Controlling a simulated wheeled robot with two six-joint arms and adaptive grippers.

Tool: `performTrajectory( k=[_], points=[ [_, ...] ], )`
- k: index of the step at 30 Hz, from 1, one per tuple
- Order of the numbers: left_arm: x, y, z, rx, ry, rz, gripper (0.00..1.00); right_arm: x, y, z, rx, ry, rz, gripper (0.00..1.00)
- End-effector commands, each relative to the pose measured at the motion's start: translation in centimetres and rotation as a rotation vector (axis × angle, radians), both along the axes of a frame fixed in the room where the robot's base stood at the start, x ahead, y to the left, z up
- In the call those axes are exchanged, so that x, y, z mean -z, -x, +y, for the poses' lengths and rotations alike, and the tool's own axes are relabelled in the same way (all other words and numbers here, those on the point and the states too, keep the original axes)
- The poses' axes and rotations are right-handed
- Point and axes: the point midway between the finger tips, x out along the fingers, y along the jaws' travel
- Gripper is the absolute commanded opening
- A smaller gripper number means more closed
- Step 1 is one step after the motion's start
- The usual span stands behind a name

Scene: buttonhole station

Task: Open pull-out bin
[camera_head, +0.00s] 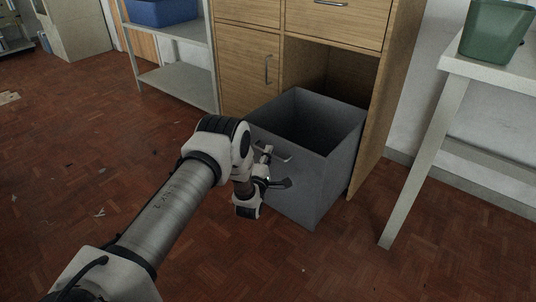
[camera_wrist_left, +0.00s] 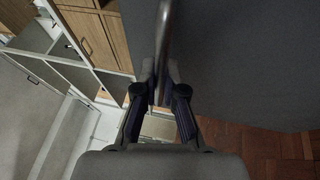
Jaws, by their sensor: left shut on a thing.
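The pull-out bin (camera_head: 325,178) is a grey open-topped box, drawn well out of the lower right opening of the wooden cabinet (camera_head: 249,45). Its inside looks dark and empty. A handle (camera_head: 273,152) is on its front face. My left gripper (camera_head: 268,168) is at that front face, shut on the handle. In the left wrist view the handle bar (camera_wrist_left: 163,40) runs between the fingers of the left gripper (camera_wrist_left: 160,92), and the grey bin front (camera_wrist_left: 240,60) fills the upper right. My right gripper is not in view.
A white table (camera_head: 460,75) with a green container (camera_head: 495,32) stands at the right, its leg near the bin. A metal shelf (camera_head: 175,80) with a blue bin (camera_head: 162,12) stands left of the cabinet. The parquet floor (camera_head: 330,265) in front is clear.

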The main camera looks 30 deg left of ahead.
Motion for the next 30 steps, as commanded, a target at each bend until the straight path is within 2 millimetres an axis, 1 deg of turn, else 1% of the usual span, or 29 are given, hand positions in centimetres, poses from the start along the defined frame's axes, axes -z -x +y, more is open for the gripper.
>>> performTrajectory(
  k=[1, 3, 4, 13, 16, 20, 24, 27, 30],
  points=[
    [0.1, 0.0, -0.1, 0.002, 0.0, 0.002, 0.0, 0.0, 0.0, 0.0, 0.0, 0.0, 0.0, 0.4],
    [0.1, 0.0, -0.1, 0.002, 0.0, 0.002, 0.3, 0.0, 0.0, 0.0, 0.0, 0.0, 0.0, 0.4],
    [0.1, 0.0, -0.1, 0.002, 0.0, 0.002, 0.35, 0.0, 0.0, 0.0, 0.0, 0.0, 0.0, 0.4],
    [0.1, 0.1, -0.1, 0.001, 0.0, 0.001, 0.35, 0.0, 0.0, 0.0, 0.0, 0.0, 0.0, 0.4],
    [0.3, 0.8, -0.3, 0.0, 0.001, 0.004, 0.35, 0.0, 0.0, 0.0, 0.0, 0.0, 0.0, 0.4],
    [0.8, 3.2, -1.1, 0.0, 0.002, 0.006, 0.35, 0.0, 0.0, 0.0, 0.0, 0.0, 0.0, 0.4],
    [1.5, 6.7, -2.3, 0.002, 0.002, 0.008, 0.35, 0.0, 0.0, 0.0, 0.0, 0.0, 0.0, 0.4],
    [1.9, 8.9, -3.0, 0.001, 0.001, 0.005, 0.35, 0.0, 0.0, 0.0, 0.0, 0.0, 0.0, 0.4],
    [2.1, 10.4, -3.5, 0.002, 0.0, 0.004, 0.35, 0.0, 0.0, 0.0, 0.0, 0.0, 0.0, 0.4]
  ],
)
